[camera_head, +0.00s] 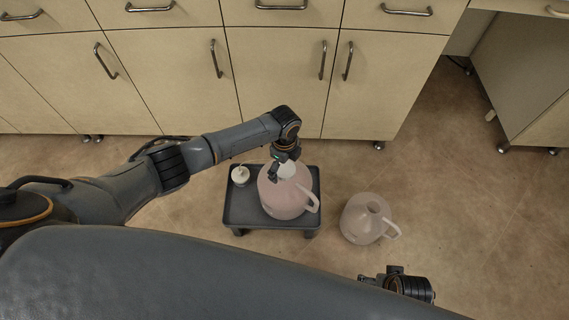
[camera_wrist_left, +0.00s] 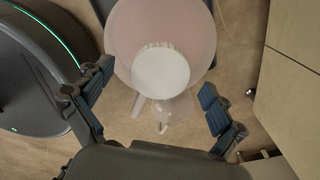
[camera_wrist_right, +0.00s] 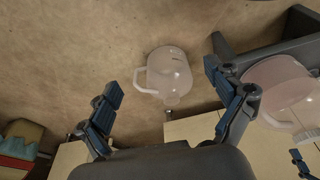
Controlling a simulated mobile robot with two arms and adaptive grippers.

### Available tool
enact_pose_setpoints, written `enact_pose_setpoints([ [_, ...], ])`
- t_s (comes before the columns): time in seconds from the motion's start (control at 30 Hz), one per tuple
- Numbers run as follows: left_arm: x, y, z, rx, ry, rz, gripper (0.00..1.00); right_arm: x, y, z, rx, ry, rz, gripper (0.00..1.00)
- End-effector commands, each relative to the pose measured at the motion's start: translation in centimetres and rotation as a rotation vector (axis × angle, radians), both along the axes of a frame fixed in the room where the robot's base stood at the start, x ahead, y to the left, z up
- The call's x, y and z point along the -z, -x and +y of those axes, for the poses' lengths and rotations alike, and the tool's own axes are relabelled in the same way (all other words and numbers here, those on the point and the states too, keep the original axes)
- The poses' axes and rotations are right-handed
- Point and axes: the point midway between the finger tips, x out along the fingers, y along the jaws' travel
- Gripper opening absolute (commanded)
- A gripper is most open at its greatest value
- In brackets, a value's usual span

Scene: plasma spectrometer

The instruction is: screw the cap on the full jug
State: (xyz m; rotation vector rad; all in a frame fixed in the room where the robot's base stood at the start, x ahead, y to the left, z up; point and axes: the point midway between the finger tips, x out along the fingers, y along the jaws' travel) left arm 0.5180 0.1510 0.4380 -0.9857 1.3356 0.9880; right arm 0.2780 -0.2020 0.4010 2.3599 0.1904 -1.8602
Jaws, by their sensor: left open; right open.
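The full jug (camera_head: 286,198) is pink and stands upright on a low dark tray stand (camera_head: 245,211). A white ribbed cap (camera_wrist_left: 161,73) sits over its mouth; I cannot tell whether it is threaded on. The cap and jug also show at the right edge of the right wrist view (camera_wrist_right: 273,82). My left gripper (camera_head: 281,172) is above the jug, pointing down, its open fingers apart on either side of the cap and not visibly touching it. My right gripper (camera_wrist_right: 158,95) is open and empty; in the head view it is low at the right (camera_head: 398,282), away from the jugs.
A paler, uncapped jug (camera_head: 365,218) stands on the floor right of the stand. A small white piece with a thin tube (camera_head: 240,175) is on the stand's left side. Cabinets (camera_head: 270,80) line the back. Open floor (camera_head: 470,200) lies at the right.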

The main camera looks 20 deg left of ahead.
Motion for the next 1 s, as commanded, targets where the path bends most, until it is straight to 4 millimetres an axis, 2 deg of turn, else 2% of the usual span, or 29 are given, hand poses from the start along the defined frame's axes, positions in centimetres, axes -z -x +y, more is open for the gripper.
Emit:
enact_pose_setpoints([
  [1.0, -0.1, 0.0, 0.0, -0.397, -0.001, 0.001, 0.95, 7.2, 3.5, -0.4, -0.008, 0.004, 0.045, 0.92],
])
